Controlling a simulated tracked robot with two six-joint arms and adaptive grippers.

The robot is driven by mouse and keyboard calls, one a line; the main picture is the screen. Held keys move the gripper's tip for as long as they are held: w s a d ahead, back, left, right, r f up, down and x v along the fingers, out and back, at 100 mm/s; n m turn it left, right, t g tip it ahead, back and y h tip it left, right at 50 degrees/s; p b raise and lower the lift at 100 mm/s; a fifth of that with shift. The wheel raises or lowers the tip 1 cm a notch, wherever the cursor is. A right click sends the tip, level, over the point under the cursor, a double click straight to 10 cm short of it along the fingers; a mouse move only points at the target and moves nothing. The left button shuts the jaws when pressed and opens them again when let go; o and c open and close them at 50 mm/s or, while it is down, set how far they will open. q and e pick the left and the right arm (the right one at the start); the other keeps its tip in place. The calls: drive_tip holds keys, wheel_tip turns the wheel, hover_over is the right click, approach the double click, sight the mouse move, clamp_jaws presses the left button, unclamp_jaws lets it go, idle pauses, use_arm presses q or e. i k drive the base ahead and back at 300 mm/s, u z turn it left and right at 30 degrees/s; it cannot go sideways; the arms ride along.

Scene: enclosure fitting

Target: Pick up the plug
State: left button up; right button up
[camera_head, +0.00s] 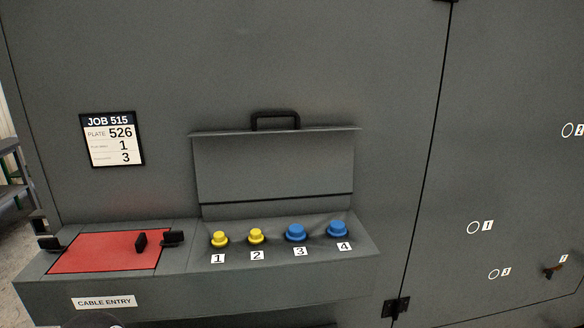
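Several plugs stand in a row on the grey ledge below a raised lid. Yellow plug 1 (220,239) is at the left and yellow plug 2 (256,236) is beside it. The larger blue plug 3 (295,232) and blue plug 4 (337,229) are to the right. Each has a white number label in front of it. The frame does not show which one the task means.
A red plate (100,253) with a black knob lies on the ledge's left part, between black clamps. The raised lid (275,170) stands behind the plugs. A job card (112,139) reads 515, 526, 1, 3. Numbered round holes (473,228) mark the right panel.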

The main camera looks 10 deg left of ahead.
sight(219, 240)
drive_tip(key=z, duration=0.6)
drive_tip(key=k, duration=1.3)
drive_tip(key=u, duration=0.7)
drive_tip(key=i, duration=1)
drive_tip(key=z, duration=0.1)
